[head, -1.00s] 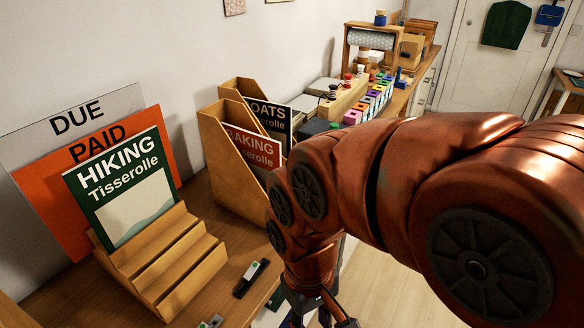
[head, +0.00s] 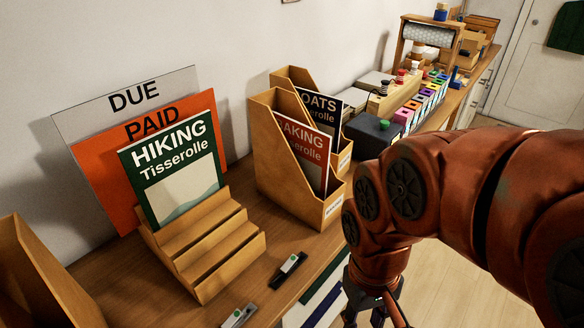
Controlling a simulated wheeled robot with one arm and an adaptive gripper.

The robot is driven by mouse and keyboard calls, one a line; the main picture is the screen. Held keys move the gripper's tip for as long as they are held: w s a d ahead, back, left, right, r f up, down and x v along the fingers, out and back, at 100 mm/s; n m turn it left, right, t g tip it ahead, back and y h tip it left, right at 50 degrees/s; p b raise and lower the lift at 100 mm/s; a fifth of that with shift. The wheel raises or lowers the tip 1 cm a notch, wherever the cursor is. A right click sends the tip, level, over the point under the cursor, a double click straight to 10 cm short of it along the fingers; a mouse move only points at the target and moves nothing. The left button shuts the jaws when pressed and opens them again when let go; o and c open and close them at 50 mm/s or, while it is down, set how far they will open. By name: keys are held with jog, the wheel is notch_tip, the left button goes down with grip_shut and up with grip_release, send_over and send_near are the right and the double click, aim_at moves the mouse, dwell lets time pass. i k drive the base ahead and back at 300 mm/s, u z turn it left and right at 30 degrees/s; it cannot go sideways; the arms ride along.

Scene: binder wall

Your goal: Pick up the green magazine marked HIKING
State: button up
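The green HIKING magazine (head: 172,165) stands upright, leaning back a little, in the rear of a stepped wooden rack (head: 215,250) on the counter at the left. Its white title and pale cover picture face me, and its lower edge is hidden by the rack. My gripper (head: 376,308) hangs low at the bottom edge, right of the rack and well apart from the magazine. Its fingertips are partly cut off by the frame, so whether they are open or shut is unclear.
Grey DUE (head: 75,122) and orange PAID (head: 88,170) boards stand behind the magazine. Wooden file holders (head: 275,165) with red and black magazines stand right of the rack. A dark stapler-like item (head: 288,270) lies in front. Another wooden holder (head: 35,280) is at lower left.

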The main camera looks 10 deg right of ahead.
aim_at(170, 170)
jog(key=u, duration=4.05)
jog(key=k, duration=1.95)
jog(key=z, duration=0.9)
jog(key=i, duration=0.55)
jog(key=u, duration=0.05)
